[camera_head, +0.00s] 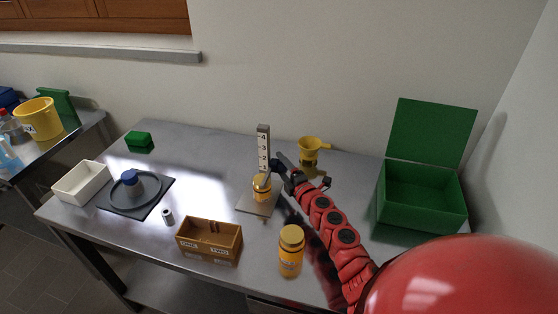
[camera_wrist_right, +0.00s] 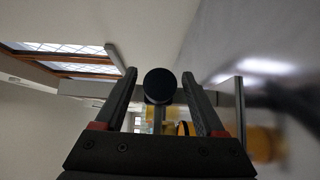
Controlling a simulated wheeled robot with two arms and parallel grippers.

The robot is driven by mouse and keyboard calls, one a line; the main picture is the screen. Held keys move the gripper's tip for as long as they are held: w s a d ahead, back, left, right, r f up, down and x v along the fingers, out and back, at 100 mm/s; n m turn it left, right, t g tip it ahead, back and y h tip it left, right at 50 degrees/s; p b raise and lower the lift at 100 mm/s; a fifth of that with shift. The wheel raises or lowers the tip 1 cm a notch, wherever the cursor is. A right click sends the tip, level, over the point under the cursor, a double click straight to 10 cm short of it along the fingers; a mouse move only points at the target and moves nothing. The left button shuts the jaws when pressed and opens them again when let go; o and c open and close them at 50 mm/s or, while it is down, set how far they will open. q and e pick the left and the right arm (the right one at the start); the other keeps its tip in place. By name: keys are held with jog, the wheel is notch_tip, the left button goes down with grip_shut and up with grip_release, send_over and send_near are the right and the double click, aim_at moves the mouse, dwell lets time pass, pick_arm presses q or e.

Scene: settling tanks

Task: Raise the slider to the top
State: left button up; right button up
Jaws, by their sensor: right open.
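The slider stand is a grey upright post (camera_head: 263,146) with a scale numbered 1 to 4, on a flat base plate (camera_head: 258,204) in the middle of the table. An orange jar (camera_head: 262,188) shows at the foot of the post. My right gripper (camera_head: 279,166) is beside the post, on its right, near the low end of the scale. In the right wrist view, a dark round knob (camera_wrist_right: 160,85), seemingly the slider's, sits between the two open fingers, with gaps on both sides. The slider itself is mostly hidden in the head view. My left gripper is not in view.
A yellow funnel-like cup (camera_head: 310,152) stands behind my right arm. A yellow jar (camera_head: 290,251) and a brown box (camera_head: 209,240) are in front. An open green box (camera_head: 423,204) is at right; a white tray (camera_head: 81,183) and dark plate (camera_head: 113,199) are at left.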

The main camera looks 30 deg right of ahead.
jog(key=shift+w+d+r, duration=0.1)
jog(key=shift+w+d, duration=0.15)
jog(key=shift+w, duration=0.95)
grip_shut()
dwell(0.6)
